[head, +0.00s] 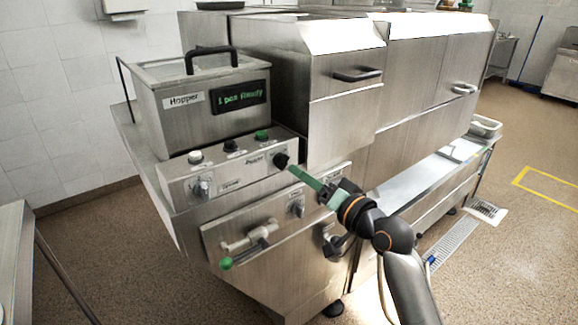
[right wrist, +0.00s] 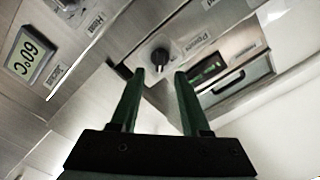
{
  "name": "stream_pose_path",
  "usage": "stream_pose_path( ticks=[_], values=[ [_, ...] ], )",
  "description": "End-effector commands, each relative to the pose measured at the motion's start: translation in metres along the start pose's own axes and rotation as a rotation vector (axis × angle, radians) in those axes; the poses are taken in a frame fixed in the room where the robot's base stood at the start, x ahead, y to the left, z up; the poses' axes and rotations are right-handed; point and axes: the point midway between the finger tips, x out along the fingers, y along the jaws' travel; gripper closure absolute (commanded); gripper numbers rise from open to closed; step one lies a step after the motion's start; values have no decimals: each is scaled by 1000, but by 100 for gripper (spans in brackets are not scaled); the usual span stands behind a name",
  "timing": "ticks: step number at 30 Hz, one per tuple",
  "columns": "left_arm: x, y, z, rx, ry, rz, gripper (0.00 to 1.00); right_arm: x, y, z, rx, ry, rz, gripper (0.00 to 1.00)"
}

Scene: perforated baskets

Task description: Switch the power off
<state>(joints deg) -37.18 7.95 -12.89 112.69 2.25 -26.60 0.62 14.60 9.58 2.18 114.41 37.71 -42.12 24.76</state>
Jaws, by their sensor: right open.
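The machine's control panel (head: 228,168) is a steel sloped face under the hopper. A dark knob (head: 281,160) sits at its right end, with a label beside it that may read Power. My right gripper (head: 293,169) has green fingers and comes in from the lower right, its tips close to this knob. In the right wrist view the fingers (right wrist: 159,74) are apart and empty, and the dark knob (right wrist: 160,56) shows just beyond and between the tips. I cannot tell whether they touch it. My left gripper is not in view.
The hopper (head: 200,108) has a green-lit display (head: 239,97) above the panel. Other controls include a silver knob (head: 203,187), a green button (head: 262,135) and a green-tipped lever (head: 226,263). The floor at right is open.

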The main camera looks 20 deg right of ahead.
Motion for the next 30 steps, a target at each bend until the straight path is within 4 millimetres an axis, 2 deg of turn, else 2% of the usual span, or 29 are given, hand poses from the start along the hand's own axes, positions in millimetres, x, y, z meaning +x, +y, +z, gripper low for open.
stream_pose_path(
  ticks=[3, 9, 15, 22, 23, 30],
  values=[
    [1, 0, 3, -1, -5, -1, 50, 23, -1, 0, 3, 0, -2, 54],
    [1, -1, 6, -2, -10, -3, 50, 47, 0, 0, 1, -1, 0, 54],
    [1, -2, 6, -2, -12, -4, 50, 56, 0, 0, -1, 0, 0, 54],
    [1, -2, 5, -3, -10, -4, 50, 56, 0, 0, -1, 0, 0, 54],
    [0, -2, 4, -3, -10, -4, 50, 56, 0, 0, -1, 0, 0, 55],
    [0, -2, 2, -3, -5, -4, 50, 56, 0, 0, -1, -1, 0, 82]
  ],
)
